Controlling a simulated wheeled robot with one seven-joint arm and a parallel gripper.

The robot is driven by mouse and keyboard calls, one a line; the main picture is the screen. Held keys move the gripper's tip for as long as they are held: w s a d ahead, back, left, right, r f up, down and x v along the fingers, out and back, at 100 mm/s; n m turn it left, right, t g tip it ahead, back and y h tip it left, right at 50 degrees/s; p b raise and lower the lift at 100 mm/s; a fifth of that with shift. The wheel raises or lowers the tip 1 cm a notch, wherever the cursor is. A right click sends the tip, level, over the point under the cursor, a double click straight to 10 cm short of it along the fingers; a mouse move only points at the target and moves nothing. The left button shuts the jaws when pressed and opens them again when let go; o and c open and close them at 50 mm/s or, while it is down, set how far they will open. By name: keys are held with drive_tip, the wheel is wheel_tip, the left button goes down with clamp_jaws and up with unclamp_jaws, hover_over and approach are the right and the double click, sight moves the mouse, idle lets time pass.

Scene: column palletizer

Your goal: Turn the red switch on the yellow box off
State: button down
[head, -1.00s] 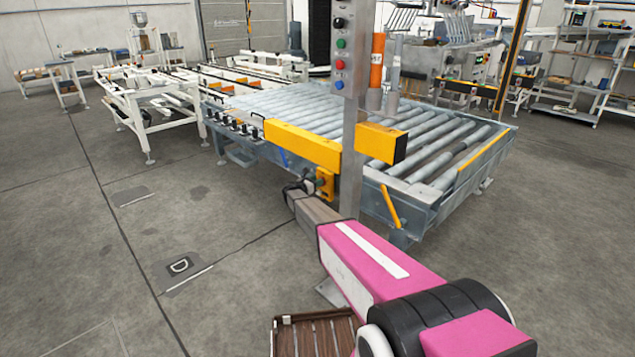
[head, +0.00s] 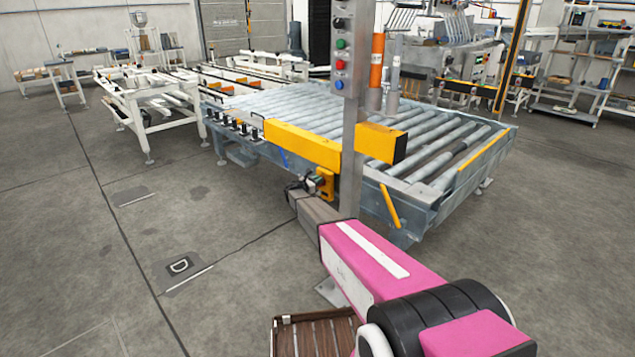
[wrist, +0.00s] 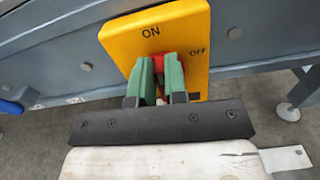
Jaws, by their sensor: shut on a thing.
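The yellow box (wrist: 185,28) is fixed to the side of the grey conveyor frame and carries the words ON at the top and OFF at its right. The red switch (wrist: 158,61) sits between the green fingers of my gripper (wrist: 160,72), which are shut on it. The fingers hide most of the switch, so I cannot tell exactly which way it points. In the head view the yellow box (head: 328,188) shows beside a grey post, with my gripper (head: 312,184) against its front; the switch is too small to make out there.
A grey upright post (head: 350,170) with buttons stands just right of the box. A yellow bar (head: 300,144) runs above it. The roller conveyor (head: 420,120) lies behind. The floor (head: 180,230) to the left is clear.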

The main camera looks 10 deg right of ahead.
sight(325, 184)
drive_tip(key=m, duration=0.4)
drive_tip(key=s+f+m, duration=0.1)
drive_tip(key=m, duration=0.3)
drive_tip(key=d+m, duration=0.1)
drive_tip(key=m, duration=0.4)
drive_tip(key=shift+s+d+f, duration=0.1)
drive_tip(key=shift+s+f, duration=0.25)
drive_tip(key=shift+f+m, duration=0.2)
drive_tip(key=shift+m, duration=0.8)
drive_tip(key=shift+f+m, duration=0.2)
drive_tip(key=shift+m, duration=0.8)
drive_tip(key=c, duration=1.1)
unclamp_jaws()
drive_tip(key=shift+c, duration=0.2)
drive_tip(key=shift+s, duration=0.1)
